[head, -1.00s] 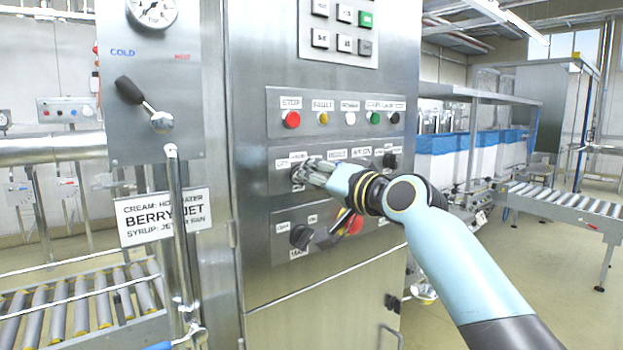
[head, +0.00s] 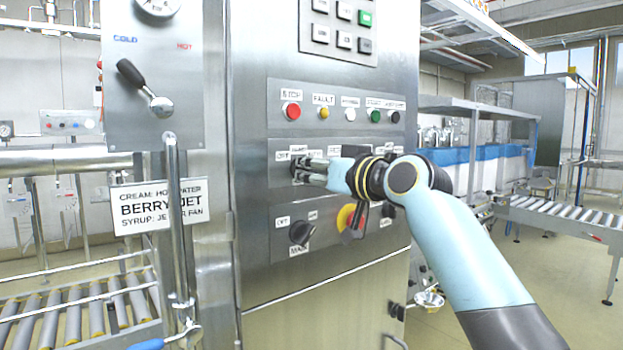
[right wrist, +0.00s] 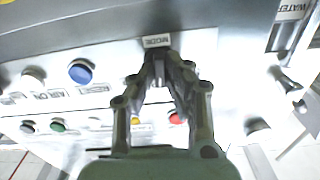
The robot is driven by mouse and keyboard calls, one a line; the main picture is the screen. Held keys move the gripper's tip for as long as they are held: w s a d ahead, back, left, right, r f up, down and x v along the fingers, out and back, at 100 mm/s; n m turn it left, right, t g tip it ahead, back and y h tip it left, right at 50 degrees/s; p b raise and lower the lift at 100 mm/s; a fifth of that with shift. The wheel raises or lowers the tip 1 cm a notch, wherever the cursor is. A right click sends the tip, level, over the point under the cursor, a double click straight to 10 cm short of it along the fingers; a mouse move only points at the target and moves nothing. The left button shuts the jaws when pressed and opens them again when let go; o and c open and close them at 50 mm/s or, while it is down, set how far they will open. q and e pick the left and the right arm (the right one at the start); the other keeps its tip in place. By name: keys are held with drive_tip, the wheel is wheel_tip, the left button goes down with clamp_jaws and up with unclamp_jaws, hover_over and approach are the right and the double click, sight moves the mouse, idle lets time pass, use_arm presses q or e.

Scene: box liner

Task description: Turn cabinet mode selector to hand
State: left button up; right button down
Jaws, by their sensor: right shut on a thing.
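The mode selector (right wrist: 159,70) is a small dark knob on the middle panel of the steel cabinet (head: 245,200). Its "MODE" label (right wrist: 157,41) shows in the right wrist view just past the fingertips. My right gripper (head: 301,170) is shut on the knob, with its fingers on either side; it also shows in the right wrist view (right wrist: 161,72). The fingers cover most of the knob, so I cannot tell where it points. Small position labels (head: 283,156) sit above it, partly hidden by the gripper. My left gripper is not in view.
Above are the red stop button (head: 292,111) and several coloured buttons and lamps. Below are a black main switch (head: 301,232) and a red-and-yellow knob (head: 347,216), partly behind my arm. A lever (head: 146,88) is at left, conveyors (head: 560,217) at right.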

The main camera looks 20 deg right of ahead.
drive_tip(key=shift+n+b, duration=0.3)
drive_tip(key=shift+n, duration=0.3)
drive_tip(key=c, duration=1.4)
unclamp_jaws()
drive_tip(key=shift+o, duration=0.2)
drive_tip(key=v, duration=1.2)
